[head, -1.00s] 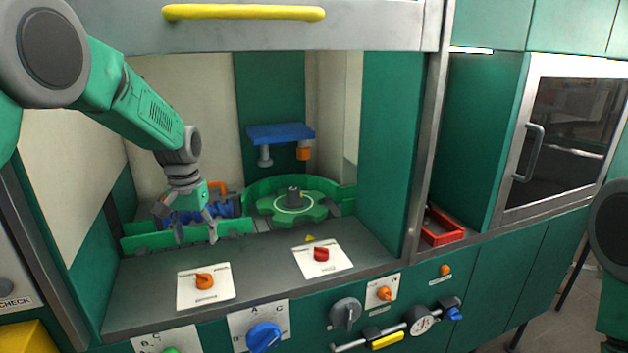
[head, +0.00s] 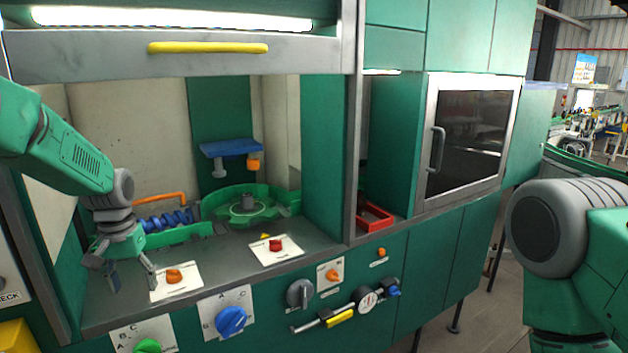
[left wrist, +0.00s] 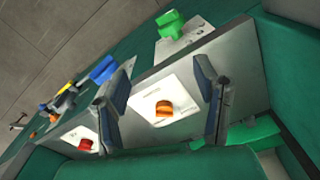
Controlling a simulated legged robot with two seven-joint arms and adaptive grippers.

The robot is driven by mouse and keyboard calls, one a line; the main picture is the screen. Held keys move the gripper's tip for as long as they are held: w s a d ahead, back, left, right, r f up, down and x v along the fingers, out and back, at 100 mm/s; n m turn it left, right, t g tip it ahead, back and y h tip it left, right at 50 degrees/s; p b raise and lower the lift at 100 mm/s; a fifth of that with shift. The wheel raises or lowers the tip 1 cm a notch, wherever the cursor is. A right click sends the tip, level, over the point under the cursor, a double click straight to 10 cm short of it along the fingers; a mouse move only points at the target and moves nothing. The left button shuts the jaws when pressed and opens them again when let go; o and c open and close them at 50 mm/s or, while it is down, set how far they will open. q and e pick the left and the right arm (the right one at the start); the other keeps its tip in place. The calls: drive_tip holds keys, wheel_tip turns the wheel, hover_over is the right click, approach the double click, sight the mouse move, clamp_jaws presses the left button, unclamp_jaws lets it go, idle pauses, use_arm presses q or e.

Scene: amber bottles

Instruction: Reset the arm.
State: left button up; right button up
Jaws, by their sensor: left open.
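My left gripper (head: 128,277) is open and empty. In the head view it hangs low at the left front of the cabinet's work surface, beside the left white plate with an orange knob (head: 174,276). In the left wrist view the two fingers (left wrist: 160,105) stand apart, with the orange knob (left wrist: 163,108) showing between them. I cannot tell whether a finger touches the plate. My right arm (head: 565,250) shows at the right edge; its gripper is out of view. No bottle shows clearly.
Behind the gripper are a green ring fixture (head: 245,206), a blue coil (head: 167,220) and a blue shelf (head: 231,148). A red knob (head: 275,245) stands to the right. The front panel carries a blue knob (head: 231,320). A red tray (head: 374,217) sits right of the cabinet post.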

use_arm(q)
drive_tip(key=s+d+f+b, duration=0.25)
drive_tip(key=s+f, duration=0.35)
drive_tip(key=f, duration=0.4)
drive_tip(key=s+d+f+m+b, duration=0.1)
drive_tip(key=s+f+b, duration=0.35)
drive_tip(key=f, duration=0.65)
drive_tip(key=s+d+f+b, duration=0.2)
drive_tip(key=s+f, duration=0.4)
drive_tip(key=f, duration=0.4)
drive_tip(key=s+d+f+b, duration=0.1)
drive_tip(key=s+f+b, duration=0.1)
drive_tip(key=s, duration=0.5)
drive_tip(key=s+d+f+m+b, duration=0.1)
drive_tip(key=s+f+b, duration=0.2)
drive_tip(key=s, duration=0.4)
drive_tip(key=s+d+f+b, duration=0.1)
drive_tip(key=s+f+b, duration=0.1)
drive_tip(key=s+f, duration=0.3)
drive_tip(key=s, duration=0.3)
drive_tip(key=shift+d+b, duration=0.35)
use_arm(e)
wheel_tip(320, 180, down, 17)
drive_tip(key=shift+w+f, duration=0.15)
drive_tip(key=shift+w, duration=0.15)
use_arm(q)
drive_tip(key=shift+w, duration=0.15)
